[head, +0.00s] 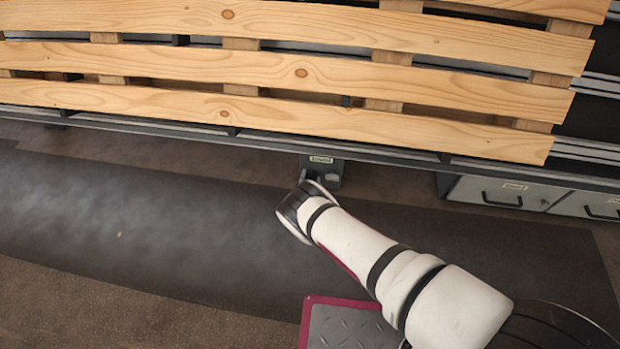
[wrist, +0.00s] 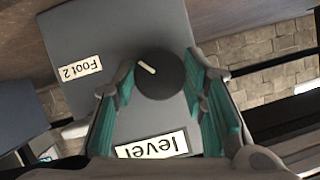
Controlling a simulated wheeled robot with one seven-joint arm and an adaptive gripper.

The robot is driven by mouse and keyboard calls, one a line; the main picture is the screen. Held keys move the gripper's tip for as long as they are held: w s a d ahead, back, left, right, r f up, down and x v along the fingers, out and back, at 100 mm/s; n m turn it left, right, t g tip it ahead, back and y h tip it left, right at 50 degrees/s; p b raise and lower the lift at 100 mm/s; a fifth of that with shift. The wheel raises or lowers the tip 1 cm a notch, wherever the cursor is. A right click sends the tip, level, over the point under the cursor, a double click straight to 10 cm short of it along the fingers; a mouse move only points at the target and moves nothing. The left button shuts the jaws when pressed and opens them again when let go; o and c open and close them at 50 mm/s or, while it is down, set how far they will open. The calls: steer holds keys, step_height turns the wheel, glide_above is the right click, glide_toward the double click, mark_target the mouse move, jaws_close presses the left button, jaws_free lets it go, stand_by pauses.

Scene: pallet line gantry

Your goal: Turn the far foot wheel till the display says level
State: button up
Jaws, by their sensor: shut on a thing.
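The foot wheel (wrist: 158,82) is a round dark knob with a white pointer mark, on a grey housing (wrist: 115,35). My gripper (wrist: 161,72) has its green-padded fingers on both sides of the knob and is shut on it. A label (wrist: 80,69) reading "Foot 2" is upside down on the housing. The display (wrist: 152,145) also appears upside down and reads "level". In the head view, the foot housing (head: 321,166) sits under the frame edge, with my gripper (head: 300,207) at it; the knob is hidden there.
Wooden pallet slats (head: 300,73) lie above on a dark frame (head: 230,132), close over the foot. Grey drawers (head: 505,192) stand under the frame at right. A dark mat (head: 130,215) covers the floor, clear at left.

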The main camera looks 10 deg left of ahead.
steer(key=shift+f+m+y, duration=0.1)
steer(key=shift+m+y, duration=0.8)
steer(key=shift+m, duration=0.4)
steer(key=o, duration=1.2)
steer(key=shift+d, duration=0.1)
steer(key=shift+c, duration=0.2)
steer(key=shift+s, duration=0.1)
steer(key=v, duration=1.2)
steer(key=shift+f, duration=0.25)
